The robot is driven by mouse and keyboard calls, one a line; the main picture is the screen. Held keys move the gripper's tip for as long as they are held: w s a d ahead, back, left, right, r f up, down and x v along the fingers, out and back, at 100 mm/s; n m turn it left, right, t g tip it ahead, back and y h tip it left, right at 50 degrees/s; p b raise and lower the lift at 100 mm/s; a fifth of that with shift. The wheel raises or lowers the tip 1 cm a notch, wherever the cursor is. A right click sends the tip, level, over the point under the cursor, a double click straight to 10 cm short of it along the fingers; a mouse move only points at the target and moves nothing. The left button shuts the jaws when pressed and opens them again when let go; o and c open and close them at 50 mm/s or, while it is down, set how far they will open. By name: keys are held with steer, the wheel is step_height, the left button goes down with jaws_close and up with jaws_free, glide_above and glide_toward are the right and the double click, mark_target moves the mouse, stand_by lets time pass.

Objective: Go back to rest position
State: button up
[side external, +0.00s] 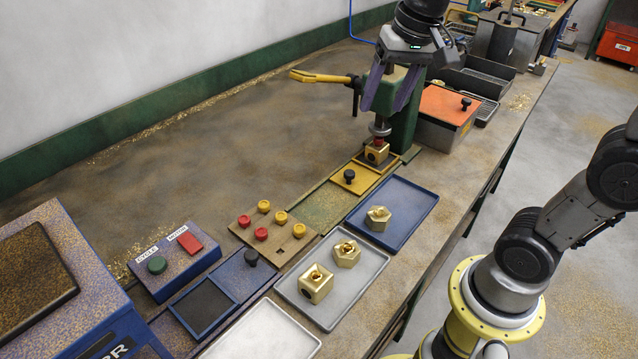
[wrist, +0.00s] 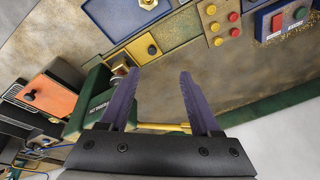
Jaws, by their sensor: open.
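My gripper (side external: 388,90) is open and empty, raised above the green drill press (side external: 408,112) at the back of the bench. Its two purple fingers straddle or pass in front of the press head; I cannot tell which. In the wrist view my gripper (wrist: 167,85) shows both fingers wide apart with bare bench between them. A brass block (side external: 376,154) sits under the press spindle, with a red part on top of it. The yellow press lever (side external: 318,77) points left, and it shows behind the fingers in the wrist view (wrist: 163,127).
A blue tray (side external: 419,200) holds one brass piece (side external: 378,218). A grey tray (side external: 362,262) holds two brass pieces. A control box (side external: 174,268) has green and red buttons. An orange-lidded box (side external: 446,106) stands right of the press.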

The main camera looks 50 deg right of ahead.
steer(key=s+a+f+n+t, duration=0.1)
steer(key=s+f+n, duration=0.1)
steer(key=s, duration=0.4)
steer(key=s+a+f+n+t, duration=0.1)
steer(key=s+f+n, duration=0.2)
steer(key=s+n, duration=0.2)
steer(key=s, duration=0.2)
steer(key=shift+s+a+f, duration=0.3)
steer(key=shift+a, duration=0.05)
